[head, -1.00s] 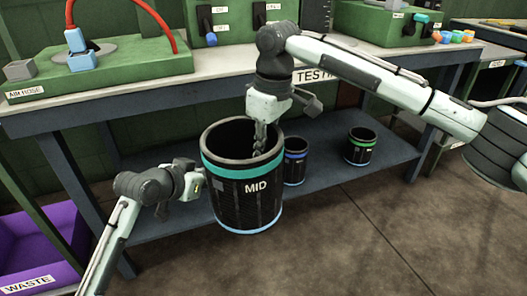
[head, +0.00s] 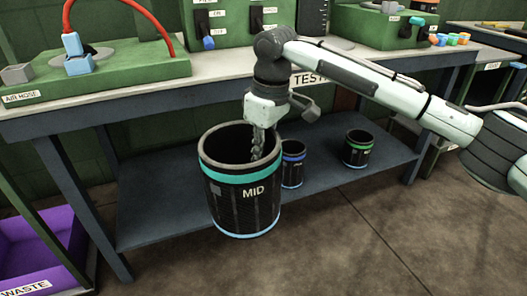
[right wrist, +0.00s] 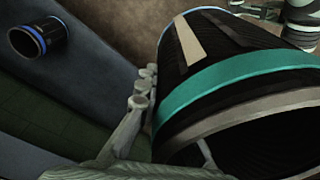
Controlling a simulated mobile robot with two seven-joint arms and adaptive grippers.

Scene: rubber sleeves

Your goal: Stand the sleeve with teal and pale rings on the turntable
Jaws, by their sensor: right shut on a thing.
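The large black sleeve (head: 228,203), labelled MID, has a teal ring near its top and a pale blue ring at its bottom. It is upright, open end up, in front of the bench's lower shelf. My right gripper (head: 262,148) reaches down into its mouth from above and is shut on its wall; the exact contact is partly hidden. In the right wrist view the sleeve (right wrist: 240,75) fills the right side, with a gripper finger (right wrist: 125,135) beside it. My left gripper is out of view. I cannot make out a turntable.
A smaller blue-ringed sleeve (head: 292,168) and a green-ringed sleeve (head: 358,150) stand on the lower shelf (head: 330,178). The bench top (head: 220,72) carries a green air hose fixture (head: 120,78). A purple waste bin (head: 40,245) is at the lower left. The floor (head: 400,250) at right is clear.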

